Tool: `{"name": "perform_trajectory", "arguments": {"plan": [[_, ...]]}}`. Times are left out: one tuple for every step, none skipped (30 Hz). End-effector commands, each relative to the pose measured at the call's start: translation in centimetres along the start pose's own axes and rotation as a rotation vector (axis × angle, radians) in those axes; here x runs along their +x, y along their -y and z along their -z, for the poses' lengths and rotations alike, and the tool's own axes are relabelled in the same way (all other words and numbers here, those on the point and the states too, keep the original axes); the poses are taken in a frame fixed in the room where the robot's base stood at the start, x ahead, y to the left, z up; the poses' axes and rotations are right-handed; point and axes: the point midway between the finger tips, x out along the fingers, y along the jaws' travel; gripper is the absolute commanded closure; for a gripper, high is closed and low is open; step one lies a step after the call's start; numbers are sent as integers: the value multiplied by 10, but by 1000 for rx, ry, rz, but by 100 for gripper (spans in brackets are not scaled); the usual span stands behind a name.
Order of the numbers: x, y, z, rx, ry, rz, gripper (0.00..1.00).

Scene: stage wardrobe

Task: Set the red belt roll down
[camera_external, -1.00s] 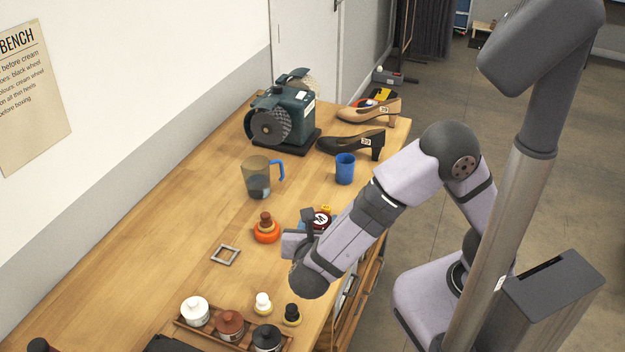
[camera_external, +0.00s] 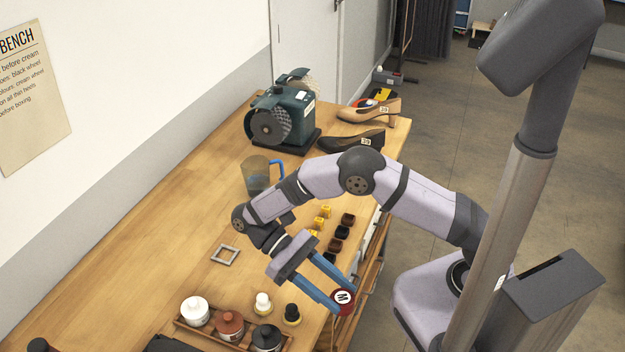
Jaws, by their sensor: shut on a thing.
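The red belt roll (camera_external: 344,302) is a small red disc with a white face marked M. My gripper (camera_external: 335,296) is shut on it, with its blue fingers reaching down and to the right in the picture. The roll shows at the front edge of the wooden bench (camera_external: 160,215); I cannot tell its height or whether it is over the top or just past the edge.
Small yellow and dark blocks (camera_external: 341,232) lie behind the gripper. A tray of jars (camera_external: 229,323) and two small bottles (camera_external: 263,303) stand to its left. A grey square frame (camera_external: 225,255), jug (camera_external: 254,176), polishing machine (camera_external: 285,118) and shoes (camera_external: 352,141) are also on the bench.

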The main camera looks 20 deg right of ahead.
Motion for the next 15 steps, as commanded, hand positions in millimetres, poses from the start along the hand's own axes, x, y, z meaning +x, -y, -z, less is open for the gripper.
{"name": "perform_trajectory", "arguments": {"plan": [[-7, 8, -1, 42, -1, 107, 83], [-11, 14, -1, 68, 0, 172, 83], [-17, 22, -1, 105, -2, 261, 83], [-23, 28, -2, 133, -1, 327, 83], [-29, 34, -2, 161, -1, 396, 83], [-39, 42, -3, 199, -2, 488, 83], [-47, 47, -3, 228, -3, 558, 83], [-56, 52, -4, 257, -3, 629, 83], [-69, 59, -5, 297, -2, 724, 83], [-80, 63, -6, 327, -4, 797, 83], [-92, 67, -7, 356, -4, 869, 83], [-109, 70, -9, 396, -4, 965, 83], [-122, 73, -10, 425, -4, 1035, 83], [-135, 74, -11, 451, -5, 1102, 83], [-151, 75, -12, 484, -5, 1179, 83]]}}
